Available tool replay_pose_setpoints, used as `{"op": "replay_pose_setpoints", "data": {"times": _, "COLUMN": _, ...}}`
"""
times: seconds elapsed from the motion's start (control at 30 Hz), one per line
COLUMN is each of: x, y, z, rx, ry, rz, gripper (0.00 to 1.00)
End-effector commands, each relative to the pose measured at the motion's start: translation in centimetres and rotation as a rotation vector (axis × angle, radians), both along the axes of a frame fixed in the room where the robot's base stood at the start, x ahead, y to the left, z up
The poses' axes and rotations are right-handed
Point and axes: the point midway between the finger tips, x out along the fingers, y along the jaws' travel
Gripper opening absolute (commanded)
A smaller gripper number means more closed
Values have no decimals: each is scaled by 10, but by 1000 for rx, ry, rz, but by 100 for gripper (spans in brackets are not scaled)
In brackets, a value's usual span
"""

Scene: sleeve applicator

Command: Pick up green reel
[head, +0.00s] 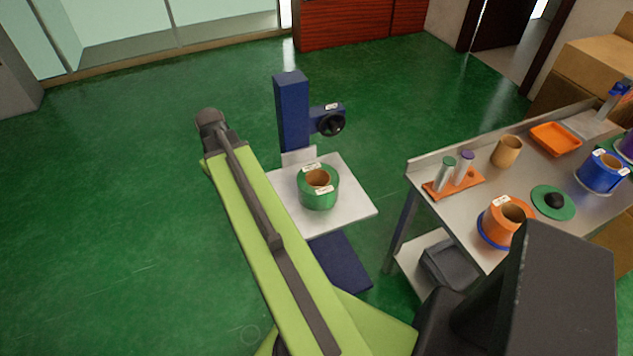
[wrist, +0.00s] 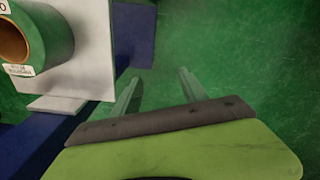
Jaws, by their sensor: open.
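The green reel (head: 318,197) with a brown core and white labels sits on a white square plate (head: 350,211) of a blue stand. In the wrist view the reel (wrist: 47,38) is at the upper left, cut off by the frame edge, with the white plate (wrist: 82,58) beside it. My gripper (wrist: 161,86) is open and empty, its two fingers apart over the green floor. It is to the right of the reel in the wrist view and does not touch it. Its fingers cannot be made out in the head view.
The blue stand (head: 291,115) has an upright post and a black knob (head: 331,124) behind the plate. A metal table (head: 462,214) at the right holds an orange reel (head: 494,227), a blue reel (head: 598,176) and an orange tray (head: 556,139). Floor left of the stand is clear.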

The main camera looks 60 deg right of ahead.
Motion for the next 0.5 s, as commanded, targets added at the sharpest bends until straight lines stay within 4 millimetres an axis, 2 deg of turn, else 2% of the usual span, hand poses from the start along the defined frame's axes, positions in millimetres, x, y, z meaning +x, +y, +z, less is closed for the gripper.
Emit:
{"op": "replay_pose_setpoints", "data": {"times": 0.03, "x": -22, "y": -50, "z": 19, "rx": 0, "ry": 0, "rz": -63, "gripper": 51}}
{"op": "replay_pose_setpoints", "data": {"times": 0.1, "x": -60, "y": -108, "z": 30, "rx": 0, "ry": 0, "rz": -132, "gripper": 51}}
{"op": "replay_pose_setpoints", "data": {"times": 0.2, "x": -118, "y": -175, "z": 44, "rx": 0, "ry": 0, "rz": -218, "gripper": 51}}
{"op": "replay_pose_setpoints", "data": {"times": 0.3, "x": -169, "y": -220, "z": 53, "rx": 1, "ry": 0, "rz": -284, "gripper": 51}}
{"op": "replay_pose_setpoints", "data": {"times": 0.33, "x": -182, "y": -229, "z": 55, "rx": 1, "ry": 0, "rz": -297, "gripper": 51}}
{"op": "replay_pose_setpoints", "data": {"times": 0.4, "x": -204, "y": -244, "z": 58, "rx": 1, "ry": 0, "rz": -323, "gripper": 51}}
{"op": "replay_pose_setpoints", "data": {"times": 0.5, "x": -220, "y": -254, "z": 59, "rx": 0, "ry": 0, "rz": -340, "gripper": 51}}
